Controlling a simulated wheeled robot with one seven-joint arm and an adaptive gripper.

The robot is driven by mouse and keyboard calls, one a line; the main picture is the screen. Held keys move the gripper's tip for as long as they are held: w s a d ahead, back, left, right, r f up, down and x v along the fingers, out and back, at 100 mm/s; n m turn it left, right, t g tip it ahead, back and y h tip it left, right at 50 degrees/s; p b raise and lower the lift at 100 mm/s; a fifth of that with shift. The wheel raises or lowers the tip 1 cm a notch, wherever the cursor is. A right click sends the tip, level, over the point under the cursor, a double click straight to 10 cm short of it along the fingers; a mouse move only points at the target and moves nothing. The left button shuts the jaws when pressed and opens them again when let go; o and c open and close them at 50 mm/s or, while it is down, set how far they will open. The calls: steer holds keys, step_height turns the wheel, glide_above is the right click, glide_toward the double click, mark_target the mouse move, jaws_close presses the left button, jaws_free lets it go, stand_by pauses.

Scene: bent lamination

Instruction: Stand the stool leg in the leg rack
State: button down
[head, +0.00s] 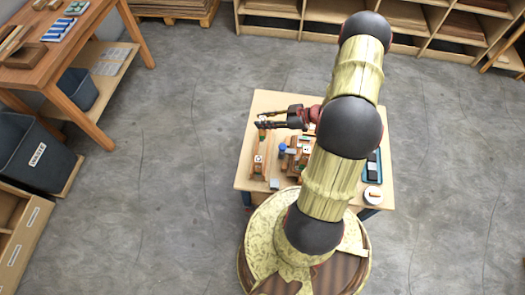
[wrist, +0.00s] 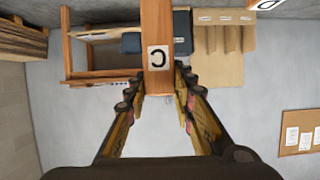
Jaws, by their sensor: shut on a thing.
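The stool leg (wrist: 156,22) is a long orange-brown wooden bar with a white label marked with a dark letter like a C. In the wrist view it runs from the top edge down between the fingers of my gripper (wrist: 155,88), which are closed on its sides. In the head view my gripper (head: 265,123) is over the left part of the small table, and the leg (head: 259,152) shows below the fingertips with its white label. Whether its end touches the table is unclear. A brown wooden fixture (head: 293,160), possibly the leg rack, stands just right of it, partly behind my arm.
The small table (head: 244,178) also holds a blue round item (head: 282,149), a grey block (head: 274,184), a blue tray (head: 370,178) and a white roll (head: 372,193) at right. A workbench (head: 95,17) and grey bin (head: 40,150) stand at left. The floor between is clear.

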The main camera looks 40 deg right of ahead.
mark_target(263, 133)
step_height(263, 133, down, 10)
steer(key=b, duration=0.3)
stand_by(0.3)
steer(key=c, duration=1.6)
jaws_free()
steer(key=shift+f, duration=0.1)
steer(key=shift+o, duration=0.5)
